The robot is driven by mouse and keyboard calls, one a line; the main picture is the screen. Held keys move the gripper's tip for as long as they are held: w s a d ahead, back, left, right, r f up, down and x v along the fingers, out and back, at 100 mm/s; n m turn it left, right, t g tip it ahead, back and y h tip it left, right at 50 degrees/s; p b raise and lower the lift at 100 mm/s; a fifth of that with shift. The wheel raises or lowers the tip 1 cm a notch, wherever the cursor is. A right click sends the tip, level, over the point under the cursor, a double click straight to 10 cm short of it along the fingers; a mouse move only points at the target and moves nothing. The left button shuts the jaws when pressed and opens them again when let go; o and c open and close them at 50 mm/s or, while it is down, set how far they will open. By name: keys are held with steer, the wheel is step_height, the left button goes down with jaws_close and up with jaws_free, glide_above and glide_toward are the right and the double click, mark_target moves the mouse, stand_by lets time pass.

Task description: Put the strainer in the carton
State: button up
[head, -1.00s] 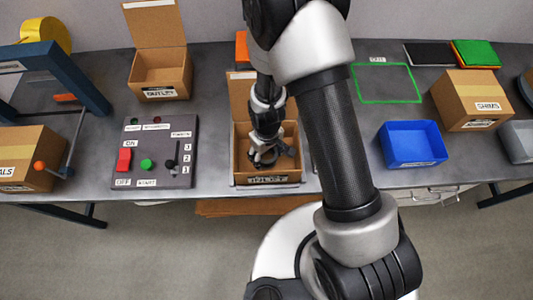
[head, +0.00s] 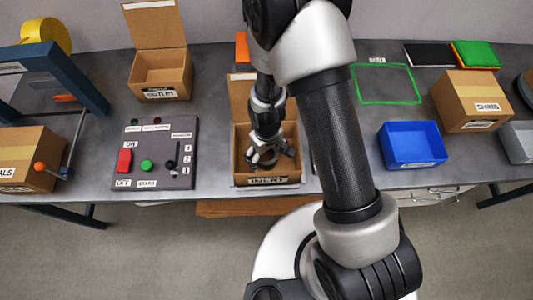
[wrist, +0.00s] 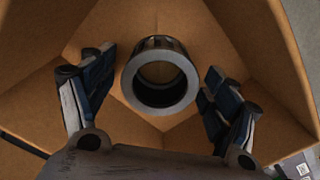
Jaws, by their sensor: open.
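The strainer, seen as a grey ring-ended cylinder (wrist: 160,98), is inside the open cardboard carton (wrist: 270,55) in the wrist view. Its open end faces the camera. My gripper (wrist: 150,85) has its fingers spread on both sides of it, with visible gaps. In the head view my gripper (head: 270,157) reaches down into the carton (head: 267,181) at the front middle of the table. The strainer is a small dark shape there, partly hidden by the fingers. I cannot tell whether it rests on the carton floor.
A grey control panel (head: 155,155) with a red switch and green button stands left of the carton. A second open carton (head: 162,75) is behind it. A blue bin (head: 412,145) and a closed carton (head: 470,100) stand at right. A green outline (head: 385,102) marks clear table.

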step_height(320, 180, up, 12)
steer(key=p, duration=0.3)
step_height(320, 180, up, 8)
steer(key=m+t, duration=0.1)
glide_above(267, 154)
steer(key=d, duration=0.2)
steer(key=s+d+r+m+t, duration=0.15)
steer(key=d+r, duration=0.25)
steer(key=r, duration=0.7)
steer(key=s+d+r+m+t, duration=0.2)
steer(key=s+d+r+m, duration=0.2)
steer(key=s+r, duration=0.5)
steer(key=s, duration=0.3)
steer(key=shift+d+r, duration=0.3)
steer(key=shift+d, duration=0.05)
steer(key=shift+f, duration=0.1)
step_height(267, 154, down, 3)
steer(key=b, duration=0.3)
